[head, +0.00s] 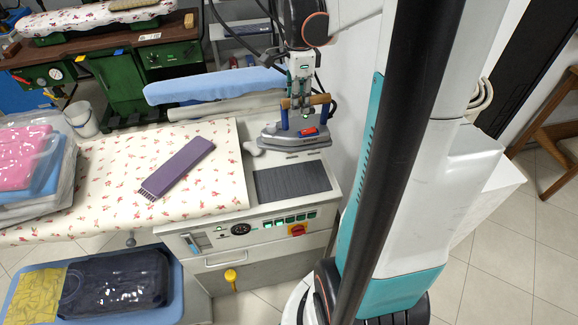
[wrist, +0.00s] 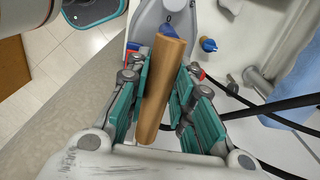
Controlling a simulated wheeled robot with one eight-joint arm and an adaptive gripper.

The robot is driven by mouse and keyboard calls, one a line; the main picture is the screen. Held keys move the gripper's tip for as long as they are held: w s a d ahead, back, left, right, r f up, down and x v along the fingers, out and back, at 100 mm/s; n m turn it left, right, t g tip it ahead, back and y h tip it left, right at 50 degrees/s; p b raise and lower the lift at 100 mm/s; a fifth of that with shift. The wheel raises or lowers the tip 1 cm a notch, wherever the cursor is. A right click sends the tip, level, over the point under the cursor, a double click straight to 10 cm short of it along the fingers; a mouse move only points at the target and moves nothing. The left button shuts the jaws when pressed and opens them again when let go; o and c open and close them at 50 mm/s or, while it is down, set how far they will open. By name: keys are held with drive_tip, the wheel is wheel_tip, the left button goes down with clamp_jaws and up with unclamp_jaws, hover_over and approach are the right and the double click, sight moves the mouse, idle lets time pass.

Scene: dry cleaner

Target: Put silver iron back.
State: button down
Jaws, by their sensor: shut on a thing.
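The silver iron (head: 294,136) has a grey body, a red part on its side and a brown wooden handle (head: 306,101). In the head view it is over the back right of the ironing station, just behind the dark ribbed rest pad (head: 291,181). I cannot tell whether its sole touches anything. My gripper (head: 301,100) comes down from above and is shut on the handle. In the wrist view the handle (wrist: 163,85) lies between the teal finger pads of my gripper (wrist: 160,95), with the iron's grey top (wrist: 180,12) beyond it.
Bagged clothes (head: 35,160) are at the left. A blue tray (head: 190,310) with folded clothes is at the front. The ribbed pad is bare.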

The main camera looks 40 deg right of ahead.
sight(297, 126)
drive_tip(key=shift+w+d+f, duration=0.1)
drive_tip(key=shift+w, duration=0.05)
drive_tip(key=shift+f, duration=0.35)
wheel_tip(297, 126, down, 19)
drive_tip(key=b, duration=0.5)
drive_tip(key=shift+f+b, duration=0.1)
drive_tip(key=shift+b, duration=0.2)
drive_tip(key=c, duration=1.4)
unclamp_jaws()
wheel_tip(297, 126, up, 12)
drive_tip(key=p, duration=0.3)
